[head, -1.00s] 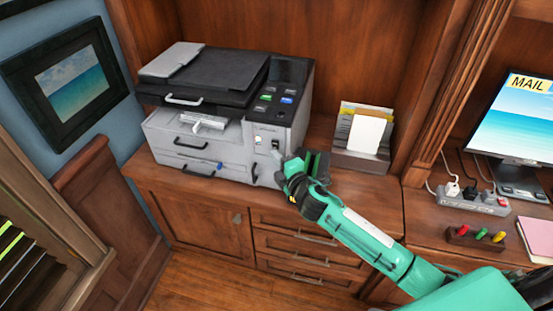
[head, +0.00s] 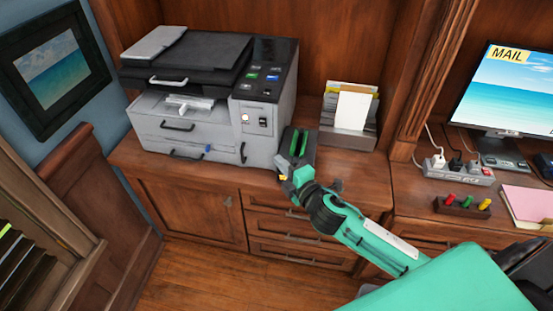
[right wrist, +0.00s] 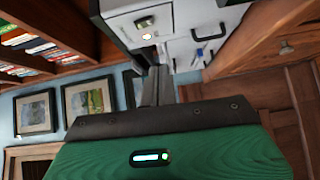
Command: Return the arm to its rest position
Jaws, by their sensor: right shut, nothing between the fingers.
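My right arm, green and black, reaches in from the lower right in the head view. Its gripper (head: 299,143) is shut and empty, just right of the printer's front corner and above the cabinet top. In the right wrist view the shut dark fingers (right wrist: 157,88) point toward the printer's light grey body. The printer (head: 210,95) stands on the wooden cabinet, with a lit reddish button and a dark switch on its front panel. A clear gap shows between the gripper and that switch. My left gripper is not in view.
A letter holder (head: 347,128) with papers stands right of the gripper. Further right are a power strip (head: 460,173), a small block with coloured pegs (head: 461,206), a pink paper stack (head: 528,205) and a monitor (head: 508,95). Open floor (head: 215,280) lies in front of the cabinet.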

